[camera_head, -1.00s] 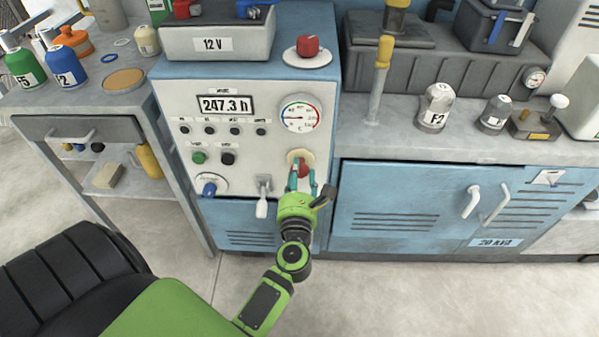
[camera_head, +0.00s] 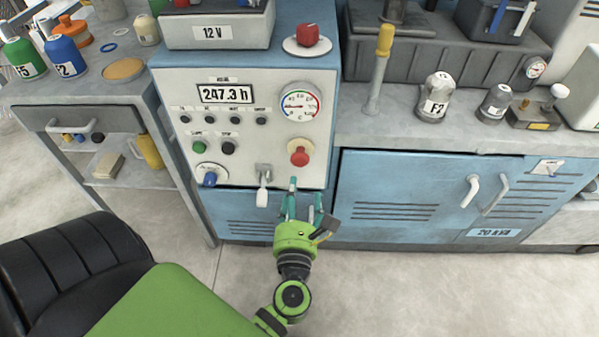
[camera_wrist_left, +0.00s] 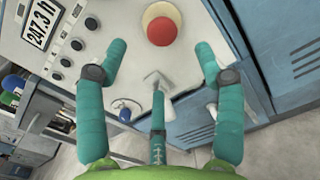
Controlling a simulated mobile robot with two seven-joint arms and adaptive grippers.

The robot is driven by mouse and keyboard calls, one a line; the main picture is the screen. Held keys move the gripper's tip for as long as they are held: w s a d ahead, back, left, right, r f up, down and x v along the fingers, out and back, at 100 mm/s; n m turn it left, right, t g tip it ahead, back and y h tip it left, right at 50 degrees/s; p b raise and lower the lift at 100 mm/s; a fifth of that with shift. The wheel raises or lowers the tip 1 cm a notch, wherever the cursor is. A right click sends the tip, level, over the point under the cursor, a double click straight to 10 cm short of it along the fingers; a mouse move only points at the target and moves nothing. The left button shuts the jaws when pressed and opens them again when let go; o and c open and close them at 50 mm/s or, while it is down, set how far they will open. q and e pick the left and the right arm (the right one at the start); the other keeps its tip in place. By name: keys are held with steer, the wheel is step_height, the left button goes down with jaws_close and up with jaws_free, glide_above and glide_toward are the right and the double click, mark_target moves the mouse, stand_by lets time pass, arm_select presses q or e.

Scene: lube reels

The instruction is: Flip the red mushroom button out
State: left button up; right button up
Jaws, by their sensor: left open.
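The red mushroom button (camera_head: 300,156) sits on the lower right of the white control panel (camera_head: 240,134), below the round gauge. It also shows in the left wrist view (camera_wrist_left: 161,30) at the top middle, on a pale yellowish ring. My left gripper (camera_head: 304,198) is open and empty, below the button and apart from it. In the left wrist view its teal fingers (camera_wrist_left: 160,62) are spread wide, with the button beyond the tips and between them. My right gripper does not show in these frames.
A white lever (camera_head: 262,190) and a blue knob (camera_head: 209,178) are on the panel left of my gripper. Another red knob (camera_head: 307,35) stands on top of the cabinet. Blue cabinet doors (camera_head: 400,200) lie to the right. The floor in front is clear.

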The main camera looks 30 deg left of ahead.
arm_select(q)
steer(key=shift+v, duration=1.2)
